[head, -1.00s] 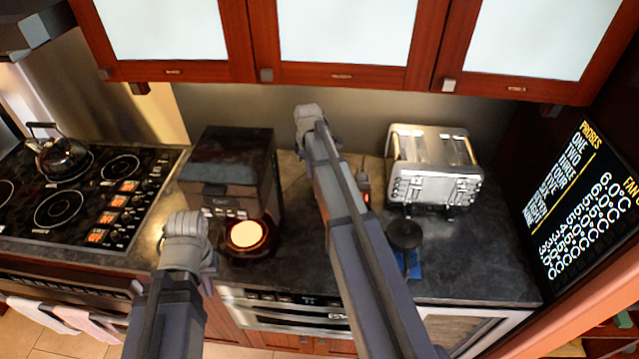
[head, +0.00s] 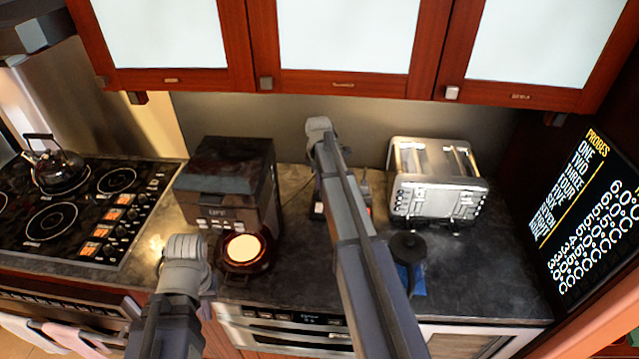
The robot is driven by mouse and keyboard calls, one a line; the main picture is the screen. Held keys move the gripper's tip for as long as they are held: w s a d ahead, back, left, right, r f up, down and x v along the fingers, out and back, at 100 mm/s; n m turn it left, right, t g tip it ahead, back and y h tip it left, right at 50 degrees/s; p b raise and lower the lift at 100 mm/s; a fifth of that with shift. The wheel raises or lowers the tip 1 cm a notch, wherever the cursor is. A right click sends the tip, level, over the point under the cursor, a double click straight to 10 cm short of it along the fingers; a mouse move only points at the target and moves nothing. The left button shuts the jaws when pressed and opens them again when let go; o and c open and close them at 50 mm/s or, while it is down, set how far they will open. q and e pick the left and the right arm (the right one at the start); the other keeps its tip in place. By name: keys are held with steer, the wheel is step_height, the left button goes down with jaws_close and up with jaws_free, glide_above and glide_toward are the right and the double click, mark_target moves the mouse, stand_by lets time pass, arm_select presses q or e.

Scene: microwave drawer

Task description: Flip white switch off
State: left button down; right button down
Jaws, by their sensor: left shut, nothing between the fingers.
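A small whitish switch (head: 452,93) sits at the lower left corner of the right wall cabinet door. Its exact position is too small to read. My left gripper (head: 187,262) is low in front of the counter, below and well left of the switch, and is shut and empty. Its fingertips are hard to make out. My right arm (head: 350,235) reaches up across the counter. Its rounded far end is below and left of the switch, apart from it, and shows no fingers.
A grey switch (head: 265,83) and a dark reddish one (head: 137,98) sit along the same cabinet edge. A coffee maker (head: 225,185), a toaster (head: 437,185) and a dark round-topped item (head: 407,247) stand on the counter. A stove with a kettle (head: 57,168) is left.

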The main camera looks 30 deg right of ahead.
mark_target(320, 205)
steer(key=f+b, duration=0.2)
steer(key=f, duration=0.1)
steer(key=f+b, duration=0.3)
steer(key=w+f+b, duration=0.1)
steer(key=f+b, duration=0.2)
steer(key=shift+d+f, duration=0.2)
steer(key=shift+d, duration=0.1)
steer(key=shift+f, duration=0.1)
steer(key=shift+w+d+f+b, duration=0.1)
steer(key=shift+f+b, duration=0.3)
steer(key=shift+b, duration=0.3)
steer(key=shift+r, duration=0.2)
steer(key=shift+s, duration=0.2)
